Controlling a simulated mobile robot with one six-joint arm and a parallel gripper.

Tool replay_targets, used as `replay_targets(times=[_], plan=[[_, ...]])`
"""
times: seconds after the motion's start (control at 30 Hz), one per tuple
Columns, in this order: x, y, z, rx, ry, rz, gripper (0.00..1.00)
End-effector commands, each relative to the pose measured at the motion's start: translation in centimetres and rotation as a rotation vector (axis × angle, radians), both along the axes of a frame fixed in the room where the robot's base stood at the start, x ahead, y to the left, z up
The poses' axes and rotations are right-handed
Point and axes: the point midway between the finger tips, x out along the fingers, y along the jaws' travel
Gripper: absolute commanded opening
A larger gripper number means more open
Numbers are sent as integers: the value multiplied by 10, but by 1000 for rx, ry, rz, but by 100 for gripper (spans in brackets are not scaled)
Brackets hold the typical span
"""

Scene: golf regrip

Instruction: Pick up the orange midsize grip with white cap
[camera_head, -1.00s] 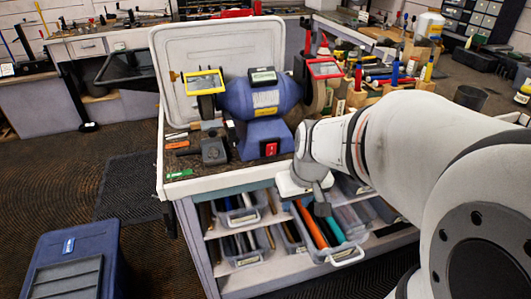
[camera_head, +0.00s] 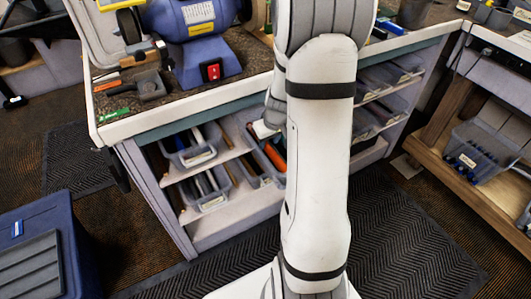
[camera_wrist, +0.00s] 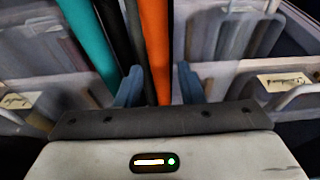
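The orange grip (camera_wrist: 155,45) shows in the wrist view as a long bar running up from between my fingers. I cannot see a white cap on it. A short part of the orange grip also shows in the head view (camera_head: 275,157), beside my arm, in a bin under the bench. My gripper (camera_wrist: 160,78) is open, with blue-grey fingers on either side of the orange grip. A black grip (camera_wrist: 134,30) lies just left of it and a teal grip (camera_wrist: 87,40) further left. In the head view my arm hides most of the gripper and the bin.
Grey bins with grips stand on both sides in the wrist view, the right one with a white label (camera_wrist: 285,81). In the head view, the bench (camera_head: 200,103) with a blue grinder (camera_head: 205,62) stands above the shelves. A dark blue box (camera_head: 40,250) is at lower left.

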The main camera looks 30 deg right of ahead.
Motion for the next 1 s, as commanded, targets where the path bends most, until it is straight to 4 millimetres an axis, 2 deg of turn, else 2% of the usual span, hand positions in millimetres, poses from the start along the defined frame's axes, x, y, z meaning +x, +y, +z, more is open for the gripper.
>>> replay_targets(times=[0.1, 0.2, 0.47, 0.83, 1.0], plan=[[6, 0, -19, 2, 3, 1, 35], [8, -1, -27, 1, 1, 0, 35], [9, -1, -28, 0, 0, -1, 35], [9, -1, -28, 1, 0, -2, 5], [9, -1, -28, 1, 0, -2, 3]])
